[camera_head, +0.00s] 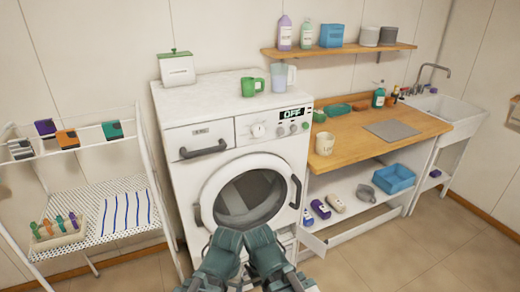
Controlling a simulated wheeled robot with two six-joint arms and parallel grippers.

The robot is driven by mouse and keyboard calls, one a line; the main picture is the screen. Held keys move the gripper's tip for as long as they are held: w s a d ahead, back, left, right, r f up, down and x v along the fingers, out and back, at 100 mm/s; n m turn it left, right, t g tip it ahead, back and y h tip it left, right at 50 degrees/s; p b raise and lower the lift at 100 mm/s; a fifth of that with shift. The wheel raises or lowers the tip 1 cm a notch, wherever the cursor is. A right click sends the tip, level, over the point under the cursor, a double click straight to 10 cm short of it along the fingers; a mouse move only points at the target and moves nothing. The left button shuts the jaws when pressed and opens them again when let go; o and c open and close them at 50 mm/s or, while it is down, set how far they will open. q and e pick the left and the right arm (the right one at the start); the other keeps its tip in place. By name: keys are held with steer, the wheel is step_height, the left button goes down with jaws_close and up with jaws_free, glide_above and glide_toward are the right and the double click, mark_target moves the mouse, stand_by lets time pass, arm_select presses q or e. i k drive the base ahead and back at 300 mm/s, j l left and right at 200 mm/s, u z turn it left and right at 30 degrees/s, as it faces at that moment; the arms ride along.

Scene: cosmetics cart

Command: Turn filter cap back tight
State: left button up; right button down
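The filter cap does not show; my two arms cover the lower front of the white washing machine (183,102). A small white panel (313,244) sticks out at the machine's lower right, like an open flap. My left gripper (226,243) and my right gripper (262,240) are close together, low in front of the round door (207,190). Only their teal housings show clearly. Their fingertips are hidden, so I cannot tell whether they are open or shut, or whether either touches the cap.
The round door is shut. A green mug (249,87) and a clear jug (279,77) stand on the machine. A white rack (90,205) stands at the left. A wooden counter (350,157) with a lower shelf and a sink (447,108) are at the right. The floor at the lower right is clear.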

mark_target(284, 230)
steer(key=i+l+u, duration=0.1)
steer(key=l+u, duration=0.5)
steer(key=u, duration=0.25)
steer(key=l+u, duration=0.2)
steer(key=l, duration=0.65)
steer(key=k+l+u, duration=0.2)
steer(key=l, duration=2.35)
steer(key=k, duration=0.05)
